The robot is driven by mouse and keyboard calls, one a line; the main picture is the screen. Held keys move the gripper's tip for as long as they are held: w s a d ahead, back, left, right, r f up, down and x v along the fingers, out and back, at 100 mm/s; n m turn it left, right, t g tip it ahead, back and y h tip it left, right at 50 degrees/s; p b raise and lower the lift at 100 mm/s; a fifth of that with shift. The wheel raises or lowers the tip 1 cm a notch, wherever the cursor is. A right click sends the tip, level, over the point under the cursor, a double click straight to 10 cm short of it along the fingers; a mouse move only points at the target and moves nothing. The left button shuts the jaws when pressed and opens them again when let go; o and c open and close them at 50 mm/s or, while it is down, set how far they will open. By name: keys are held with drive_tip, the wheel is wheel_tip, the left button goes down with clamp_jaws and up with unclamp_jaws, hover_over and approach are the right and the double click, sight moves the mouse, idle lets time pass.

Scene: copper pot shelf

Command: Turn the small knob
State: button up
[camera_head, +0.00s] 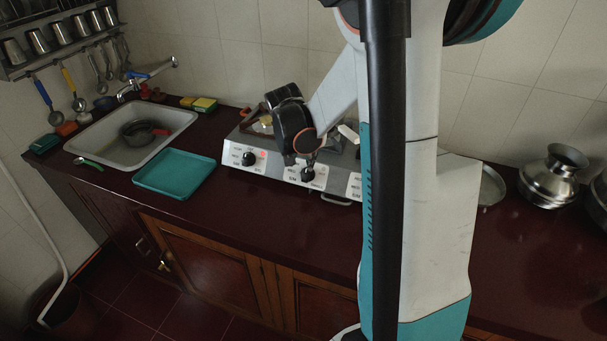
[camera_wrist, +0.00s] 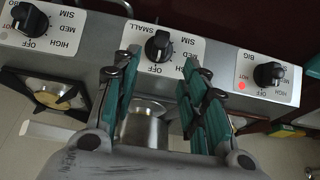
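The small knob is a black knob on the metal stove front. In the wrist view the small knob (camera_wrist: 158,46) sits on a white plate marked SMALL, seen upside down. In the head view it is the middle knob (camera_head: 307,174), below my gripper. My gripper (camera_wrist: 158,68) is open, with its teal-padded fingers spread to either side of the small knob's line and nothing between them. In the head view my gripper (camera_head: 311,158) hangs over the stove front. I cannot tell whether a fingertip touches the panel.
The big knob (camera_wrist: 268,74), with a red light beside it, and another knob (camera_wrist: 28,20) flank the small knob. A metal pot (camera_wrist: 142,125) shows between my fingers, and a burner (camera_wrist: 55,95) at left. A teal tray (camera_head: 175,173) and sink (camera_head: 135,136) are left of the stove.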

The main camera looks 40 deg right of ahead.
sight(306, 172)
drive_tip(key=b+x, duration=0.2)
drive_tip(key=x, duration=0.6)
drive_tip(key=shift+f, duration=0.3)
clamp_jaws()
